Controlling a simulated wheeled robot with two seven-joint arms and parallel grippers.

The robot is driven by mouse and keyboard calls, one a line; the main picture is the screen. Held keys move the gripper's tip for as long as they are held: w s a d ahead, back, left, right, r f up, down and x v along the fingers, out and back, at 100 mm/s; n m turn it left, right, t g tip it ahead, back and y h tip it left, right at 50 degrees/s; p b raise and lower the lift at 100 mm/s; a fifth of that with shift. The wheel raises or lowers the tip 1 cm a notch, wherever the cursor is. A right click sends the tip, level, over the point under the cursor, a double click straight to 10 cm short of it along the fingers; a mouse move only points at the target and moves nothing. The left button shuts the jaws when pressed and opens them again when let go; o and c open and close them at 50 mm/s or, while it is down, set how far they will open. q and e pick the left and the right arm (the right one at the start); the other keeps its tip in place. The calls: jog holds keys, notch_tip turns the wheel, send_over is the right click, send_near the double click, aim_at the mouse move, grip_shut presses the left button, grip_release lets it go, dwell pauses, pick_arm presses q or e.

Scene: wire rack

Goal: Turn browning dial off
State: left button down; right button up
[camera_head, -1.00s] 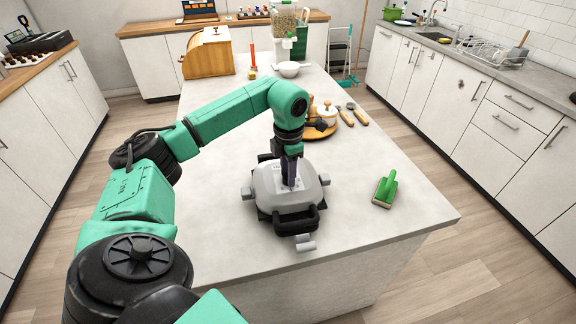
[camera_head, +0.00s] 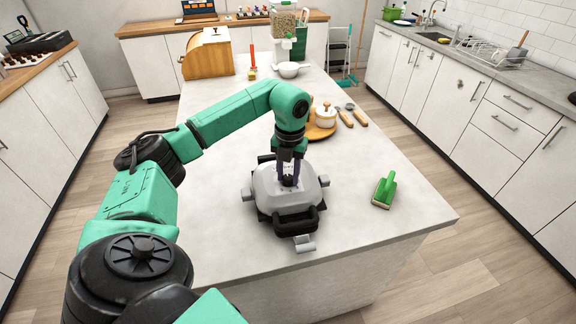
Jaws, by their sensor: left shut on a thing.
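A grey and black waffle-maker-like appliance (camera_head: 306,196) with a front handle sits on the island counter. The browning dial is a small dark knob (camera_head: 289,181) on top of its lid, mostly hidden between my fingers. My left gripper (camera_head: 288,178) points straight down over the lid and is shut on the dial. My right gripper is not in view.
A green-handled brush (camera_head: 385,190) lies on the counter to the right. Behind the appliance are a round wooden board (camera_head: 318,131) with a white pot and several wooden-handled utensils. The front right of the counter (camera_head: 385,235) is clear.

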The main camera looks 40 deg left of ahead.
pick_arm(q)
jog(key=shift+n, duration=0.4)
jog(key=c, duration=0.5)
grip_release()
jog(key=shift+r, duration=0.1)
notch_tip(320, 180, up, 9)
jog(key=b, duration=0.1)
notch_tip(320, 180, up, 6)
jog(key=p, duration=0.3)
send_over(289, 177)
jog(key=shift+s+d+f, duration=0.1)
jog(key=shift+d+f, duration=0.1)
jog(key=shift+f, duration=0.05)
jog(key=shift+f, duration=0.1)
